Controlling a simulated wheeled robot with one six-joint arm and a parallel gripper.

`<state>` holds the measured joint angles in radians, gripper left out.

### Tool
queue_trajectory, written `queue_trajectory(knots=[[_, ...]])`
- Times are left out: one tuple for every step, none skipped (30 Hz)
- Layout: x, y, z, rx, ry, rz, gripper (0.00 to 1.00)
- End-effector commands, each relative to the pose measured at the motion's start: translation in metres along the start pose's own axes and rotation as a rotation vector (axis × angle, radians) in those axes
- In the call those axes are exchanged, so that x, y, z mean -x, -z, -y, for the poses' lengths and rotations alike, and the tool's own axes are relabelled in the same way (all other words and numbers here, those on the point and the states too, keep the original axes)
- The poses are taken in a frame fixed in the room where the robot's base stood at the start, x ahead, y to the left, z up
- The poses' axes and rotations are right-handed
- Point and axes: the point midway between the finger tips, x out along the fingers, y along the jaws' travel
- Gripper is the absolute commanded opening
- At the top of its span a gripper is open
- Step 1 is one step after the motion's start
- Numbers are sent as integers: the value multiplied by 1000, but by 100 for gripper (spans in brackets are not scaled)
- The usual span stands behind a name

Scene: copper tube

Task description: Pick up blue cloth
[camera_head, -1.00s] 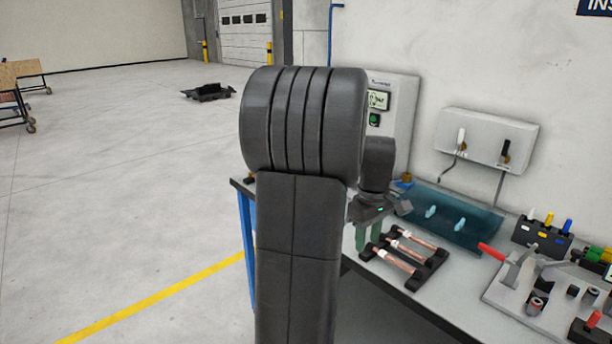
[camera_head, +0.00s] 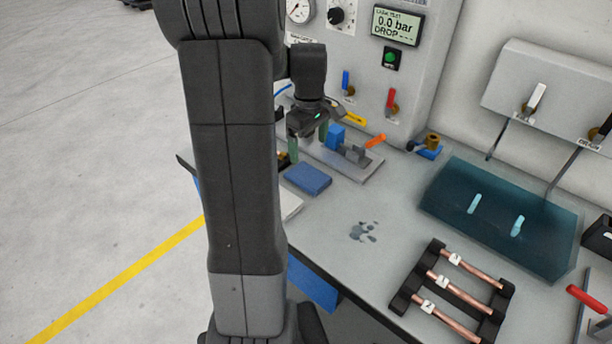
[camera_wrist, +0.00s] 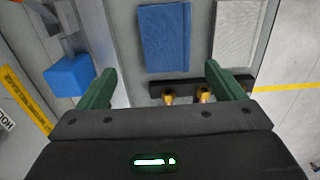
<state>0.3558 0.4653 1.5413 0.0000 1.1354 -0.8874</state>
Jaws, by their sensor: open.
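The blue cloth (camera_head: 307,179) lies flat and folded on the grey bench, near its front edge, left of a dark grey puddle-like stain. In the wrist view the cloth (camera_wrist: 165,38) is at the top centre, beyond the fingertips. My gripper (camera_head: 308,145) is above the bench, near the cloth's far side. In the wrist view its green fingers (camera_wrist: 172,88) are spread apart with nothing gripped between them, and the cloth is apart from them. My arm hides part of the bench's left end in the head view.
A white cloth or pad (camera_wrist: 240,35) lies beside the blue cloth. A dark strip with brass fittings (camera_wrist: 203,94) is near the fingers. A fixture with a blue block (camera_head: 336,136) stands behind.

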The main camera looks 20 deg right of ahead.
Motion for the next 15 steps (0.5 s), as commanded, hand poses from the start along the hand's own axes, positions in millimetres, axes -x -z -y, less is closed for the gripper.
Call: queue_trajectory(knots=[[-10,-1,1,0,3,3,89],[-15,-1,1,0,4,3,89],[-21,0,1,0,3,2,89],[-25,0,1,0,3,2,89],[-29,0,0,0,2,1,89],[-32,0,1,0,2,1,89],[-34,0,1,0,1,1,89],[-36,0,1,0,1,1,89],[-38,0,1,0,0,0,89],[-40,0,1,0,1,1,89],[-42,0,2,0,1,1,89],[-46,0,3,0,2,2,89],[-50,0,4,0,3,2,89],[-54,0,5,0,4,3,89],[-61,0,7,0,4,3,89]])
